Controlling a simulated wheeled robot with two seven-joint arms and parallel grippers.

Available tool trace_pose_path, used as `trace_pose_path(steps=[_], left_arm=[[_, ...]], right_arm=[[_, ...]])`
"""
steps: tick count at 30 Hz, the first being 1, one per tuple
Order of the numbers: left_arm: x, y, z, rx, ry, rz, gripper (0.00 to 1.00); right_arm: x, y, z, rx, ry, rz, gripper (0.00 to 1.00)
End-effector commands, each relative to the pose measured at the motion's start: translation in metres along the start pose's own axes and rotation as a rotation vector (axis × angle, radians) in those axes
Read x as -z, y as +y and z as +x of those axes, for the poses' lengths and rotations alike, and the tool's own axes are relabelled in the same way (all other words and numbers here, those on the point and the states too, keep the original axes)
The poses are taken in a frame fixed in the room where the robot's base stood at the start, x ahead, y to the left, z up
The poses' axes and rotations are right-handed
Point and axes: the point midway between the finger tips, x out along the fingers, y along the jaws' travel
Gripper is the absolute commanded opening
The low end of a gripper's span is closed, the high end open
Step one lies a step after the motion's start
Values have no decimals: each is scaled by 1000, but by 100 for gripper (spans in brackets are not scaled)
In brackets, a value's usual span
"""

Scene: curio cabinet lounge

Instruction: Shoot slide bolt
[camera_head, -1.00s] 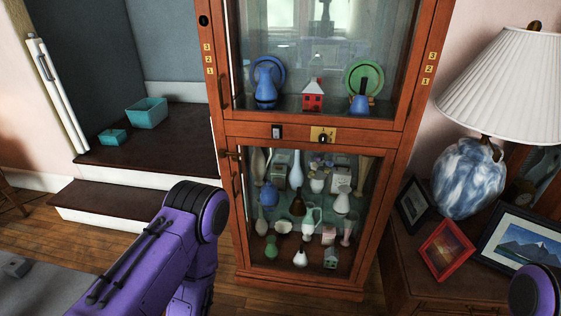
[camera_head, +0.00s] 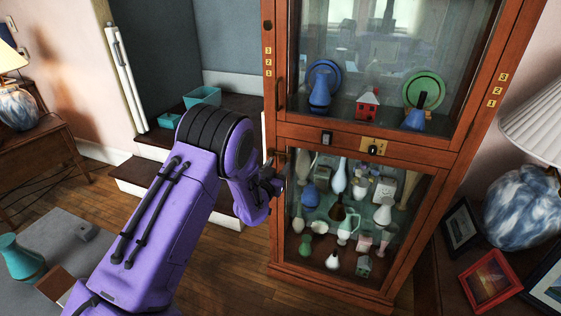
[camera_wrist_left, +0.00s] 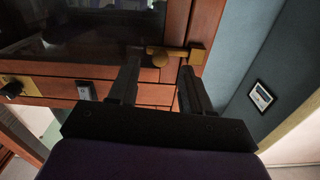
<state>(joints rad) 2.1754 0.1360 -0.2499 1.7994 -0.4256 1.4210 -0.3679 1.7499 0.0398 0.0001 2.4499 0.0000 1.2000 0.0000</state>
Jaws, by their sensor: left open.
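The slide bolt (camera_wrist_left: 174,52) is a small brass piece with a round knob, at the cabinet's edge in the left wrist view. In the head view the bolt (camera_head: 281,157) shows as a small brass spot on the cabinet's left side, just above the lower glass door. My left gripper (camera_wrist_left: 160,72) is open, its two black fingers on either side of the bolt's knob in the picture. Nothing is between the fingers, and I cannot tell whether they touch the bolt. In the head view the left gripper (camera_head: 272,177) is small and dark beside the cabinet's left edge.
The wooden cabinet (camera_head: 408,155) has glass doors with figurines and vases behind them. A lamp (camera_head: 530,205) and picture frames (camera_head: 488,279) stand at right. Floor (camera_head: 236,268) is clear before the cabinet.

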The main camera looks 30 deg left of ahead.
Motion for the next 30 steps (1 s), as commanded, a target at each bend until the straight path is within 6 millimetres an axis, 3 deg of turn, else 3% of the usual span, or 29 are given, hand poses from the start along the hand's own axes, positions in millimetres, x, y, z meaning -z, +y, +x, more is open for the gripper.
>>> trace_pose_path(steps=[6, 14, 18, 19, 30], left_arm=[[-1, 0, 26, 0, -2, 0, 49], [-1, 0, 29, 0, -2, 0, 49], [-1, 0, 28, 0, -2, 0, 6], [-1, 0, 28, 0, -2, 0, 0], [-2, -12, 28, 2, -3, 0, 0]], right_arm=[[1, 0, -3, 0, 0, 0, 43], [1, 0, -2, 0, 0, 0, 43], [1, 0, -2, 0, 0, 0, 43], [1, 0, -2, 0, 0, 0, 43], [0, 0, 0, 0, 0, 0, 43]])
